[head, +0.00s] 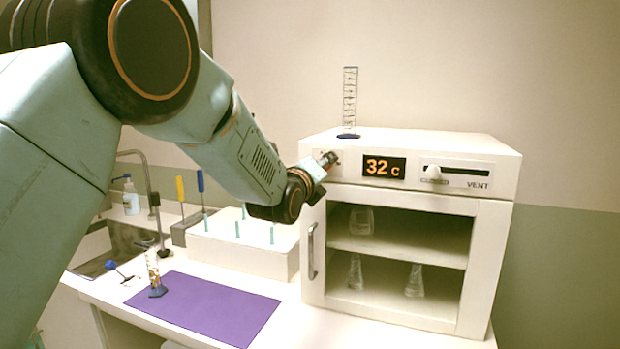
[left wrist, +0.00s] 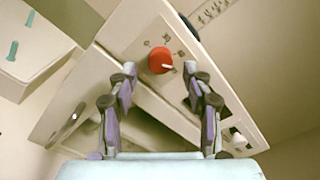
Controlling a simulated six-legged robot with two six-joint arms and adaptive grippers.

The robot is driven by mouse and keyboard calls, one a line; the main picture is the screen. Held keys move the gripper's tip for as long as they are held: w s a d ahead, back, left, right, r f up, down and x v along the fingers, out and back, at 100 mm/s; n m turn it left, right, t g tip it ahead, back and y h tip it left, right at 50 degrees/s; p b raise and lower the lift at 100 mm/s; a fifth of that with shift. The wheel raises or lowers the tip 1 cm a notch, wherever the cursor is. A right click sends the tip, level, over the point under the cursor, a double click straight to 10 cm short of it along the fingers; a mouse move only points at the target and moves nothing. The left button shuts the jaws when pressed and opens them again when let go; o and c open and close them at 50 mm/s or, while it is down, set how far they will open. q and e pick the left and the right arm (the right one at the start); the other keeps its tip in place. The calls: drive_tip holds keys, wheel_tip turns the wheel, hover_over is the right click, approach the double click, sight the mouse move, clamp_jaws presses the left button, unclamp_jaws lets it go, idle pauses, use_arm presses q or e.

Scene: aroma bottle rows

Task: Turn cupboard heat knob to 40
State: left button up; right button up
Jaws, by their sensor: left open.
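The cupboard (head: 345,190) is a white cabinet with a glass-fronted door, and its display (head: 384,167) reads 32 C. The red heat knob (left wrist: 160,61) with a pale pointer line shows in the left wrist view, on a panel with small marks around it. In the head view the knob is hidden behind my left gripper (head: 328,161), which is at the upper left of the cupboard front. In the left wrist view my left gripper (left wrist: 160,85) is open, with its fingers to either side of and below the knob. I cannot tell whether they touch it. My right gripper is not in view.
A vent slider (head: 433,172) is right of the display. A graduated cylinder (head: 349,100) stands on the cupboard. A white rack (head: 225,250) with pegs is left of the cupboard. A purple mat (head: 205,308) and another cylinder (head: 153,270) are on the counter near the sink (head: 105,250).

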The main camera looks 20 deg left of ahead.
use_arm(q)
drive_tip(key=s, duration=1)
drive_tip(key=shift+s+a, duration=0.35)
drive_tip(key=shift+f, duration=0.1)
